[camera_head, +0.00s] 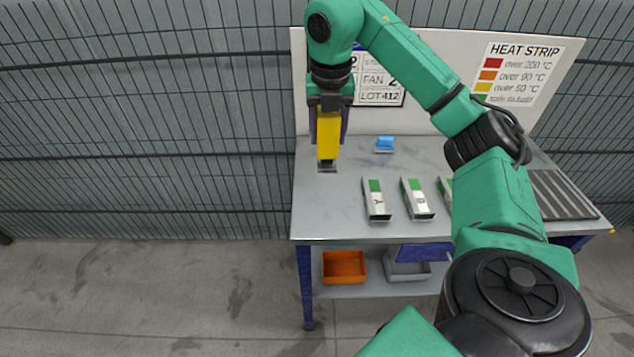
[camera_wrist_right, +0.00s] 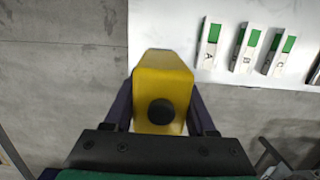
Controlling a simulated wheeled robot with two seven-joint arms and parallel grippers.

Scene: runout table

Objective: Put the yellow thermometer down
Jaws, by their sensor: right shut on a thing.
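The yellow thermometer (camera_head: 328,134) is upright in my right gripper (camera_head: 330,112), over the far left part of the grey table (camera_head: 325,212). Its dark lower end is at or just above a small dark patch (camera_head: 327,167) on the tabletop; I cannot tell whether it touches. In the right wrist view the yellow body (camera_wrist_right: 162,85) with a round black knob fills the space between the two fingers of my right gripper (camera_wrist_right: 162,110). The right gripper is shut on it. My left gripper is in neither view.
Several silver bars with green ends (camera_head: 377,200) lie right of the thermometer. A small blue item (camera_head: 384,144) is behind them, and a dark ribbed plate (camera_head: 562,195) is at the right. An orange bin (camera_head: 344,266) and a grey bin (camera_head: 405,270) are on the lower shelf.

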